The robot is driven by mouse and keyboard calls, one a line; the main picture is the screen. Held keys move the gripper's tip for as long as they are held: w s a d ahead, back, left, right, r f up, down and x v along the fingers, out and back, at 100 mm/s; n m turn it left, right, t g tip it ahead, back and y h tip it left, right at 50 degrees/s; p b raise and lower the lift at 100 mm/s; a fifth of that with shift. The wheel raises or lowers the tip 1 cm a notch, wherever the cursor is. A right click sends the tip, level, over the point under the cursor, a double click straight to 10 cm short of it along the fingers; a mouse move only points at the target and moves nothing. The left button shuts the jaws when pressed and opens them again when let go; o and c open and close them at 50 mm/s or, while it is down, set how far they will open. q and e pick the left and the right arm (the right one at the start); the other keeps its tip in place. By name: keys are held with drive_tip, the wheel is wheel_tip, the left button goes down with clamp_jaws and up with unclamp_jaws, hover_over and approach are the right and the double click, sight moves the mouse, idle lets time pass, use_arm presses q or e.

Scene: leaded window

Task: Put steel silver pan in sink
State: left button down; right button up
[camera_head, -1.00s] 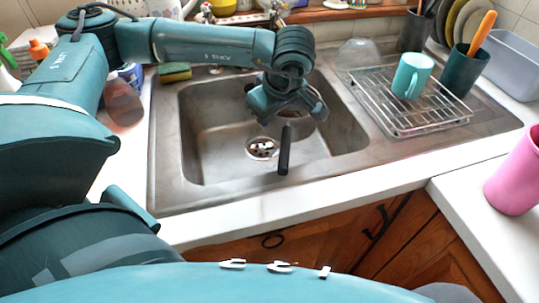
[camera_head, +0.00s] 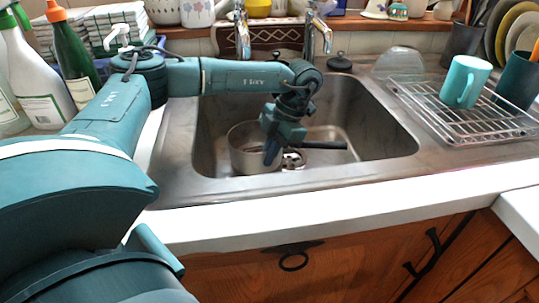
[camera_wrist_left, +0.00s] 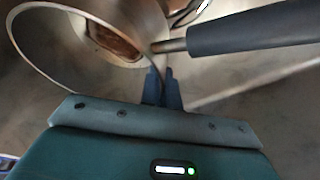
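The steel silver pan (camera_head: 250,157) is within the sink (camera_head: 378,128), at the left of the basin, with its dark handle (camera_head: 326,145) pointing right. I cannot tell whether its base touches the sink floor. My left gripper (camera_head: 272,153) is at the pan's right side, near the handle's root, and covers part of it. In the left wrist view the two fingers (camera_wrist_left: 161,78) are close together at the pan's edge, just below the metal stem of the handle (camera_wrist_left: 255,27). They appear shut on the pan; the contact itself is partly hidden. My right gripper is not in view.
A wire rack (camera_head: 465,112) with a turquoise mug (camera_head: 465,80) stands right of the basin. The faucet (camera_head: 318,30) rises behind it. Bottles (camera_head: 75,55) stand at the left.

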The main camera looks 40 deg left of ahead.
use_arm(q)
drive_tip(key=c, duration=1.6)
unclamp_jaws()
drive_tip(key=shift+r, duration=0.15)
